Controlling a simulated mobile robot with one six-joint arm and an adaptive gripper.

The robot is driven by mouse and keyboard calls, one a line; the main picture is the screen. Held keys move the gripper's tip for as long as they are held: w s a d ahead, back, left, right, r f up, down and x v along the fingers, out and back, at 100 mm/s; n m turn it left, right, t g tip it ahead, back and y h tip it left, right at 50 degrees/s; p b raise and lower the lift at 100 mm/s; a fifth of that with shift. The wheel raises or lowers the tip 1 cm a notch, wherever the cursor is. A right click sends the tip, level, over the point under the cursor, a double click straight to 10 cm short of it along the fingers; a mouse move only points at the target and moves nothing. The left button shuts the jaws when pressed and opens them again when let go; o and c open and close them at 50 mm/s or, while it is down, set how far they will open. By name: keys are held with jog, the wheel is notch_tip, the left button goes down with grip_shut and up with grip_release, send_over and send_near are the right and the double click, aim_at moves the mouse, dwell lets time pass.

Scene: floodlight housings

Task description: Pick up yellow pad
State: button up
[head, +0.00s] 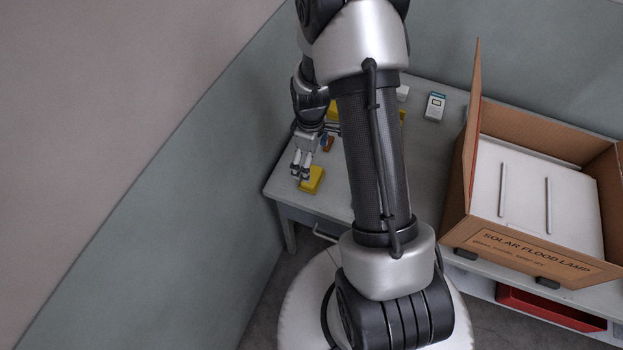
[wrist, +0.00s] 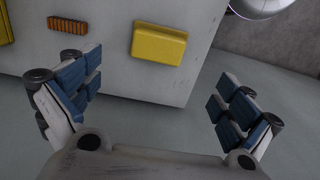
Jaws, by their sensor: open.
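The yellow pad (head: 312,180) lies flat near the front left corner of the grey table in the head view. In the wrist view the yellow pad (wrist: 159,45) lies near the table edge, ahead of the open jaws and between their lines. My gripper (head: 300,172) is above and just left of the pad in the head view, pointing down. In the wrist view my gripper (wrist: 160,105) has its two blue-padded fingers wide apart with nothing between them. The pad appears apart from both fingers.
An orange ribbed block (wrist: 68,24) lies left of the pad, with another yellow piece (wrist: 5,25) at the picture edge. A cardboard box (head: 455,225) with white panels stands on the table's right. A small white-and-blue device (head: 435,107) is behind. A wall is close on the left.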

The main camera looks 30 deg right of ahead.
aim_at(312, 176)
jog(key=f+b, duration=0.1)
jog(key=f, duration=0.4)
jog(key=f+b, duration=0.2)
jog(key=f, duration=0.2)
jog(key=shift+d+f, duration=0.2)
jog(key=shift+f, duration=0.15)
jog(key=shift+r, duration=0.1)
jog(key=shift+c, duration=0.5)
jog(key=c, duration=1.2)
